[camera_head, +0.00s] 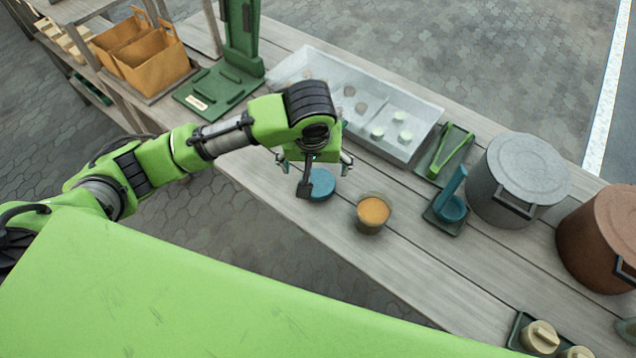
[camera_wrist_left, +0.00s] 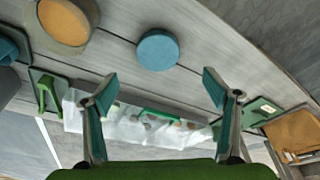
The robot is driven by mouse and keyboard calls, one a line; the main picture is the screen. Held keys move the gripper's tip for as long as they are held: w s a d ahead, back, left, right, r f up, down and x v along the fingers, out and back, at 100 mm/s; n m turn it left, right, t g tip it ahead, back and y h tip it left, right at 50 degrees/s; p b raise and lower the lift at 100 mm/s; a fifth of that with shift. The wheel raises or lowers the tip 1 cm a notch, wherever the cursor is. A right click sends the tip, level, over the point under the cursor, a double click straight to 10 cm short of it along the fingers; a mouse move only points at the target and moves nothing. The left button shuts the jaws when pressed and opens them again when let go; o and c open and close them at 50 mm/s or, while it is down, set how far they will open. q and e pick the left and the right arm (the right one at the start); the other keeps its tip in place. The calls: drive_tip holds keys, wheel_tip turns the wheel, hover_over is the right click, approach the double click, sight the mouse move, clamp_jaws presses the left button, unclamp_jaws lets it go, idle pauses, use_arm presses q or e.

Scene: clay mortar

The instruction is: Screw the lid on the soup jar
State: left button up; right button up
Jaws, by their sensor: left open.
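The soup jar (camera_head: 371,214) stands upright and uncovered on the wooden table, with orange soup showing at its top. It also shows at the upper left of the left wrist view (camera_wrist_left: 66,22). The round blue lid (camera_head: 320,186) lies flat on the table to the left of the jar, and shows in the left wrist view (camera_wrist_left: 157,50). My left gripper (camera_head: 318,175) is above the lid. Its teal fingertips (camera_wrist_left: 158,82) are spread wide with nothing between them. The lid lies beyond the fingertips in the wrist view, apart from them. My right gripper is not in view.
A clear tray (camera_head: 424,117) with small pale items lies behind the lid. Green tongs (camera_head: 452,153), a blue ladle on a rest (camera_head: 450,200), a grey pot (camera_head: 518,180) and a brown pot (camera_head: 602,240) stand to the right. Table in front of the jar is bare.

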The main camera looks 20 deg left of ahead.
use_arm(q)
hover_over(318, 182)
drive_tip(key=s, duration=0.2)
wheel_tip(318, 182, down, 5)
drive_tip(key=shift+f, duration=0.15)
drive_tip(key=shift+p+x, duration=0.4)
drive_tip(key=shift+x, duration=2.25)
drive_tip(key=shift+w+d, duration=0.1)
drive_tip(key=shift+d, duration=0.1)
drive_tip(key=c, duration=0.9)
